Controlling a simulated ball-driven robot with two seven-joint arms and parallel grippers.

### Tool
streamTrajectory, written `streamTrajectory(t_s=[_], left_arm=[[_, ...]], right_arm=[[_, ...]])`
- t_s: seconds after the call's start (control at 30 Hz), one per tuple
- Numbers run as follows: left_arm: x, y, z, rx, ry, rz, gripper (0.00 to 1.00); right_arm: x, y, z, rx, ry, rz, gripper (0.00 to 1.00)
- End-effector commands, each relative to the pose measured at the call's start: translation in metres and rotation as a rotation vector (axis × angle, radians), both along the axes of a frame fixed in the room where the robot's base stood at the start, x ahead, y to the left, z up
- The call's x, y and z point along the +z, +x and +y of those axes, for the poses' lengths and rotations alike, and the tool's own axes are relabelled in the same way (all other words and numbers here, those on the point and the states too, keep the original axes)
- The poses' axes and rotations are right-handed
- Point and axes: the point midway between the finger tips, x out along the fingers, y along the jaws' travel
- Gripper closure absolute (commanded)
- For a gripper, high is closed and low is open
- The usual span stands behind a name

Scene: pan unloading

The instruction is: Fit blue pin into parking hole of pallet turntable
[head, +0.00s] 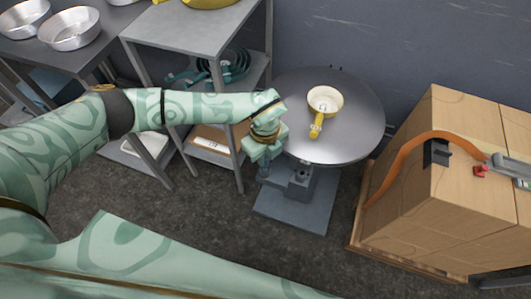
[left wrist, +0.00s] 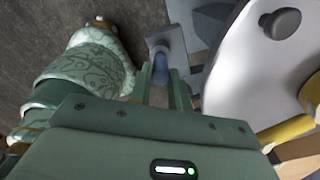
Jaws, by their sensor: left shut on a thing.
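The pallet turntable has a round grey disc (head: 362,120) on a post above a flat blue-grey base plate (head: 292,213). Its disc also shows at the right of the left wrist view (left wrist: 240,75). My left gripper (head: 264,170) is at the disc's left edge, pointing down. It is shut on the blue pin (left wrist: 160,66), which shows between the fingers in the left wrist view. A small grey plate (left wrist: 172,40) lies just beyond the pin. The parking hole cannot be made out, and I cannot tell whether the pin's tip is in it. My right gripper is not in view.
A cream pan with a yellow handle (head: 324,101) stands on the disc. A metal shelf (head: 190,28) is at the left, close to my left arm. Floor shows in front.

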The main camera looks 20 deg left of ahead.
Motion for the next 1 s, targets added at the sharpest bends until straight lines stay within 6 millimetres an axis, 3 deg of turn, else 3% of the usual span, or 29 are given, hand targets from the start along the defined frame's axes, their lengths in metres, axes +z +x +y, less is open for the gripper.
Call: streamTrajectory(t_s=[1.0], left_arm=[[-0.015, 0.0, 0.0, 0.0, 0.001, 0.001, 1.0]], right_arm=[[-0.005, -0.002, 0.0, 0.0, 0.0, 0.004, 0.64]])
